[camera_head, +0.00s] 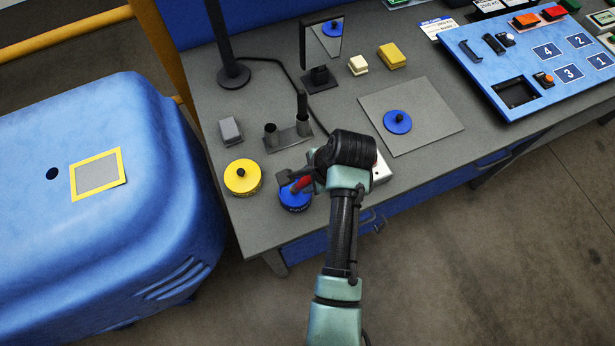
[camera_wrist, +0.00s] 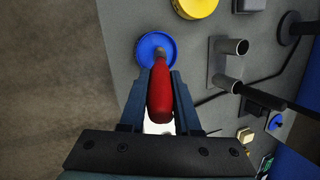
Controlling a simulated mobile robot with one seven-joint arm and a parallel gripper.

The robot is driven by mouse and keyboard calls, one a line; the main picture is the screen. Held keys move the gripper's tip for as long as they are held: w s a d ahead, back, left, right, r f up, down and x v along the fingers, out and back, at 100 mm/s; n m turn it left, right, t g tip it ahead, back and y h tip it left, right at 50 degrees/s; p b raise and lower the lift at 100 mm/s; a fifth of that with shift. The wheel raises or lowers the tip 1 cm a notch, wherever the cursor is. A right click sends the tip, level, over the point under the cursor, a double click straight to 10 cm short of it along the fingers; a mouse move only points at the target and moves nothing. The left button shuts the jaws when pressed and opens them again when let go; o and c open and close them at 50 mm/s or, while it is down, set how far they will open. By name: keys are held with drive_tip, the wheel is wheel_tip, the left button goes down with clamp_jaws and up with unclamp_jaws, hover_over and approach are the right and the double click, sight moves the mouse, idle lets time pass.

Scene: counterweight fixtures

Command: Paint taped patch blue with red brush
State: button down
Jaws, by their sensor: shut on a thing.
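The taped patch (camera_head: 97,174) is a grey rectangle framed in yellow tape on the blue machine housing (camera_head: 130,240) at left; no blue shows inside it. My gripper (camera_head: 300,183) is shut on the red brush (camera_wrist: 160,95), holding its red handle. The brush's far end points at the blue paint tin (camera_head: 295,199) near the bench's front edge. In the wrist view this tin (camera_wrist: 146,45) lies just beyond the fingertips, with the brush end over or in it; I cannot tell whether the bristles touch paint.
A yellow tin (camera_head: 242,177) with a knobbed lid stands left of the blue tin. Behind is a two-tube holder (camera_head: 289,137) with a dark handle in one tube. A blue knobbed lid (camera_head: 397,122) lies on a grey mat (camera_head: 430,110). A lamp post (camera_head: 233,75) and mirror (camera_head: 327,38) stand behind.

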drive_tip(key=shift+f+b, duration=0.35)
drive_tip(key=shift+f, duration=0.3)
idle(0.6)
drive_tip(key=shift+s+f+p, duration=0.1)
drive_tip(key=shift+p, duration=0.2)
idle(1.4)
wheel_tip(320, 180, up, 7)
drive_tip(key=p, duration=0.7)
drive_tip(key=shift+p, duration=0.4)
idle(0.5)
